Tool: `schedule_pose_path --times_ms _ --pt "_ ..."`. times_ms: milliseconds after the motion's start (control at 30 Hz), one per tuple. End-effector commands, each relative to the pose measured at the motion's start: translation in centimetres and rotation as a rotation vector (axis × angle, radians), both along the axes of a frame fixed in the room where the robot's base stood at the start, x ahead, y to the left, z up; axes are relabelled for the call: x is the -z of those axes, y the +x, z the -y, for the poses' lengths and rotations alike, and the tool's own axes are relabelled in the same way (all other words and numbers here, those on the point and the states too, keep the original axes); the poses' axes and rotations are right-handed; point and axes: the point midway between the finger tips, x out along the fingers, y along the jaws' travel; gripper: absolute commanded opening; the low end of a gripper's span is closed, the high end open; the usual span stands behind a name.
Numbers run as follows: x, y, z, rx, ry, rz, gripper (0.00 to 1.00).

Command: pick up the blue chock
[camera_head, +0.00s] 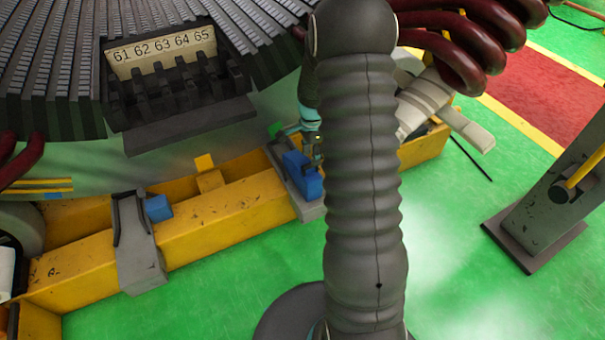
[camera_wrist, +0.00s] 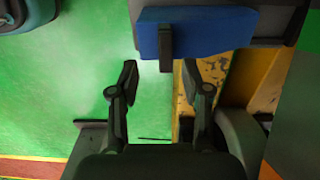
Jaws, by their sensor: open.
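The blue chock (camera_wrist: 210,30) spans the top of the wrist view, with a dark upright tab (camera_wrist: 165,45) on its near face. My gripper (camera_wrist: 159,72) is open and empty, its two fingertips apart just short of the tab, one to each side of its line. In the head view the chock (camera_head: 304,178) sits on a grey bracket at the yellow beam. My gripper (camera_head: 314,152) shows there just above and beside the chock, mostly hidden behind my arm. Contact cannot be told.
A second blue block (camera_head: 157,208) sits by another grey bracket (camera_head: 138,245) on the yellow beam (camera_head: 225,215). The large stator (camera_head: 60,80) with number plate (camera_head: 162,50) stands behind. Dark red coils (camera_head: 470,35) hang at upper right. Green floor is open in front.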

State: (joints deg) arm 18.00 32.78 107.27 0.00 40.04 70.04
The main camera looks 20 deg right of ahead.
Motion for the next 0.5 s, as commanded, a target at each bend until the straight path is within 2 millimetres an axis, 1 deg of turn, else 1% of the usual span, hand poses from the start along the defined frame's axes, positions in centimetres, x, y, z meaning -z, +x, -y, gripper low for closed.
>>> schedule_pose_path --times_ms 33,167,267,500 --pt "0.5 0.0 0.0 0.0 0.0 0.0 0.48" --pt "1.1 0.0 0.0 -0.001 0.0 0.001 0.48" --pt "1.9 0.2 0.0 -0.001 0.0 -0.001 0.48" --pt "5.2 0.7 0.1 -0.001 0.0 -0.001 0.48"
